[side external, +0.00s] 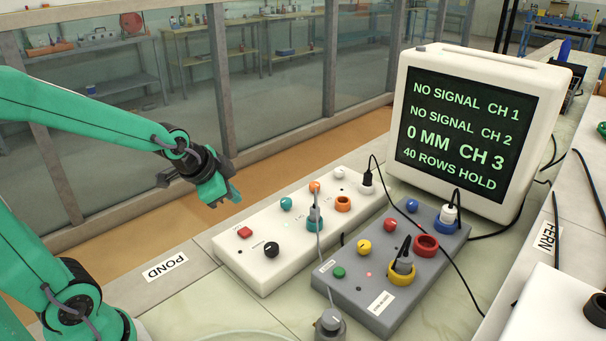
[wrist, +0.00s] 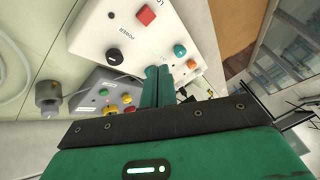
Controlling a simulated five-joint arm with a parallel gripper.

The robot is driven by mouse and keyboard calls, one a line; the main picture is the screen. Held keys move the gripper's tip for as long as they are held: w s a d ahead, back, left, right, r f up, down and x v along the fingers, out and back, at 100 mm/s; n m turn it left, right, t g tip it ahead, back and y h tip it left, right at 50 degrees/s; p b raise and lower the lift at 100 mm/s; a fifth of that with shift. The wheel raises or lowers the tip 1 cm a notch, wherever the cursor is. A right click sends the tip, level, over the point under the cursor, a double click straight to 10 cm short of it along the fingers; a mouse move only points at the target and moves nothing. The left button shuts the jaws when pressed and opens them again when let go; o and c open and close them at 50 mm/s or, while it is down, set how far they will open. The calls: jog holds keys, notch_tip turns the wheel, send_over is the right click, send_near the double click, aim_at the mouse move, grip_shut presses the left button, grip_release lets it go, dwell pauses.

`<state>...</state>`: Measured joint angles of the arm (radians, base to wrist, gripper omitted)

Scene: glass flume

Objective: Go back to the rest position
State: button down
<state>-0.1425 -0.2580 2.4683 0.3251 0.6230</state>
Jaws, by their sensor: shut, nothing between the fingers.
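My gripper (side external: 232,194) is on the end of my green arm, in the left half of the side external view. It is shut and empty, raised in the air to the left of the white control box (side external: 262,272). In the wrist view its green fingers (wrist: 156,84) are together, with the white box (wrist: 97,37) beyond them. The fingers hide part of that box. I cannot tell from the frames whether the fingertips touch anything, but in the side external view they look apart from the box.
A grey box (side external: 352,296) with knobs and plugged cables lies right of the white one. A monitor (side external: 470,205) stands behind, reading "NO SIGNAL CH 1". A grey plug (side external: 330,325) lies in front. Glass panels (side external: 280,110) run along the back left. The air around my gripper looks free.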

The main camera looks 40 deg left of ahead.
jog(key=s+d+r+n, duration=0.2)
jog(key=s+r, duration=0.1)
jog(key=s, duration=0.3)
jog(key=s+d+r+n+g+h, duration=0.1)
jog(key=s+d+r+n, duration=0.2)
jog(key=s, duration=0.3)
jog(key=shift+r+n, duration=0.3)
jog(key=shift+r, duration=0.1)
dwell(1.1)
